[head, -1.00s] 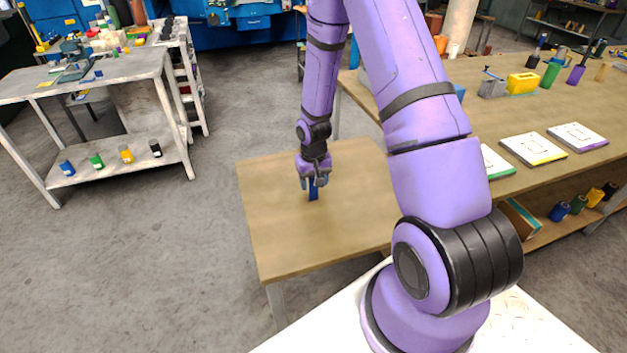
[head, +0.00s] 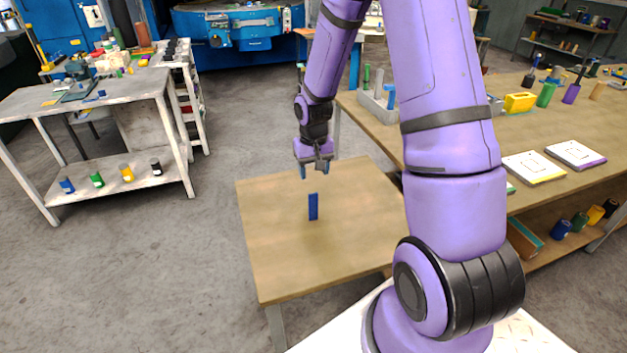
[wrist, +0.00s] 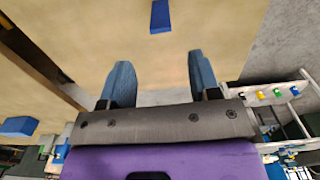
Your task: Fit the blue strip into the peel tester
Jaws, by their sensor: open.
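The blue strip (head: 313,206) is on the small wooden table, apart from any other object. I cannot tell for sure whether it stands or lies flat. It also shows at the top of the wrist view (wrist: 160,16). My gripper (head: 315,174) is open and empty, above the table and apart from the strip. Its two blue-grey fingers (wrist: 160,80) are spread wide in the wrist view, with the strip beyond their tips. I cannot clearly identify the peel tester. A grey holder (head: 377,106) with upright green and blue pieces stands on the long bench, partly hidden by my arm.
The small table (head: 270,250) is otherwise bare. The long bench (head: 545,125) at right carries white cards (head: 577,154), a yellow block (head: 520,103) and several coloured cylinders. A cluttered grey workbench (head: 130,88) stands at left. Open floor lies between them.

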